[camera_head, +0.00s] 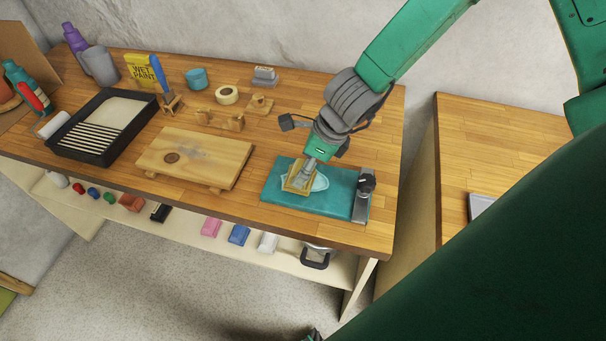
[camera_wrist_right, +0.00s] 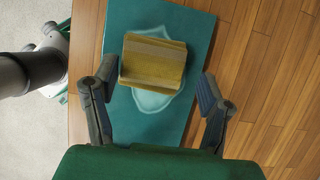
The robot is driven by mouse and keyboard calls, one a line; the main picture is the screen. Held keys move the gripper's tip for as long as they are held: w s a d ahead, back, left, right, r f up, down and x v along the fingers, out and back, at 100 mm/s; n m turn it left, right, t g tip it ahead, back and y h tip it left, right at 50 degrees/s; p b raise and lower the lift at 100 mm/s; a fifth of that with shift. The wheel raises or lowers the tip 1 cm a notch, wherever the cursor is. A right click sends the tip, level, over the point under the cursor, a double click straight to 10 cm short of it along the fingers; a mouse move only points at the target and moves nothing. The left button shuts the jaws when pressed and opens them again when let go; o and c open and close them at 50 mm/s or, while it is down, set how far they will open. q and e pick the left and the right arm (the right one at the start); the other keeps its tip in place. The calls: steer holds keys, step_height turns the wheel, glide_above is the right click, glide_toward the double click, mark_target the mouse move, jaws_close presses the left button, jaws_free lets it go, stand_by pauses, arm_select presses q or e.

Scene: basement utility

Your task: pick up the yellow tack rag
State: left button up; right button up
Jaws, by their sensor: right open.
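The yellow tack rag (camera_head: 291,184) lies on a teal mat (camera_head: 277,187) near the front right of the wooden workbench. It looks like a folded, flat pad over a pale shield-like mark on the mat. In the right wrist view the rag (camera_wrist_right: 152,65) lies ahead, between the lines of the two spread fingers of the right gripper (camera_wrist_right: 157,82). Neither finger visibly touches it. The right gripper is open and empty.
A dark metal clamp-like piece (camera_head: 363,197) stands at the mat's right end. A wooden board (camera_head: 195,158) lies left of the mat. A black paint tray (camera_head: 100,125), a tape roll (camera_head: 227,95) and a teal cup (camera_head: 197,78) are farther left. Bare bench lies right of the mat.

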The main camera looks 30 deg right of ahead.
mark_target(299, 167)
steer(key=shift+w+a+f, duration=0.2)
steer(key=shift+a+f, duration=0.1)
steer(key=shift+f, duration=0.05)
steer(key=shift+a, duration=0.3)
steer(key=shift+a+r, duration=0.1)
steer(key=shift+a, duration=0.25)
steer(key=shift+s, duration=0.1)
steer(key=c, duration=1.2)
steer(key=shift+d, duration=0.5)
steer(key=shift+c, duration=0.2)
steer(key=r+p, duration=0.1)
steer(key=r, duration=0.2)
steer(key=r+p, duration=0.1)
steer(key=r, duration=0.2)
steer(key=r+p, duration=0.1)
steer(key=r, duration=0.3)
steer(key=shift+a, duration=0.25)
arm_select(q)
steer(key=shift+w+a+r, duration=0.1)
steer(key=shift+a+r, duration=0.2)
steer(key=shift+r, duration=0.35)
steer(key=shift+a+r, duration=0.25)
steer(key=shift+r, duration=0.35)
arm_select(e)
steer(key=shift+d, duration=0.1)
